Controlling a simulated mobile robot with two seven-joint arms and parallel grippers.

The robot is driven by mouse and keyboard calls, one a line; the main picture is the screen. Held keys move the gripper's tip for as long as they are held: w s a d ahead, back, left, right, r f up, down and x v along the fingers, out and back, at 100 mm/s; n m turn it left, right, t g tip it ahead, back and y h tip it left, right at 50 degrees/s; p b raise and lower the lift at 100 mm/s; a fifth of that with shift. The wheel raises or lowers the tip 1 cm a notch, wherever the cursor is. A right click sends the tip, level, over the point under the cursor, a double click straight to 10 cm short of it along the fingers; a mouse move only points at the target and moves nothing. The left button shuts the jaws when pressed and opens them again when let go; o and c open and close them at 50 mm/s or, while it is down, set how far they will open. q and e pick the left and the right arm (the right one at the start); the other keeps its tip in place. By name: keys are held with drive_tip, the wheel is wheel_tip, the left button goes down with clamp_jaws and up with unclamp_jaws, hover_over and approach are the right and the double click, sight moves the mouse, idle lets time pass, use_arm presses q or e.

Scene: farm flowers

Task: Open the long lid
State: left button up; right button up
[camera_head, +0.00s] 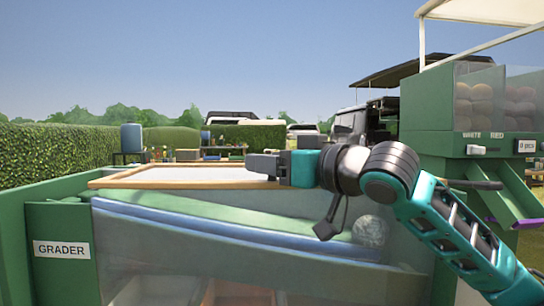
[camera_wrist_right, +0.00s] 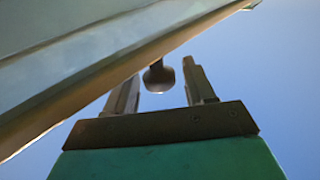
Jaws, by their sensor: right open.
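The long lid (camera_head: 190,174) is a pale panel in a wooden frame, lying over the top of the green grader (camera_head: 60,222) in the head view. In the right wrist view the lid (camera_wrist_right: 80,60) runs diagonally across the upper left. A dark round knob (camera_wrist_right: 158,77) shows by its edge. My right gripper (camera_head: 264,164) is at the right part of the lid in the head view. In the wrist view its fingers (camera_wrist_right: 162,84) are open, with the knob appearing between them; contact cannot be told. My left gripper is out of view.
A clear front panel (camera_head: 200,265) shows a sloping green and blue chute inside the grader. A green dispenser (camera_head: 478,110) marked WHITE and RED stands at right. A hedge (camera_head: 60,150), tables and vehicles are behind. The air above the lid is clear.

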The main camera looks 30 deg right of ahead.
drive_tip(key=shift+w, duration=0.1)
drive_tip(key=shift+c, duration=0.3)
clamp_jaws()
drive_tip(key=shift+r, duration=0.1)
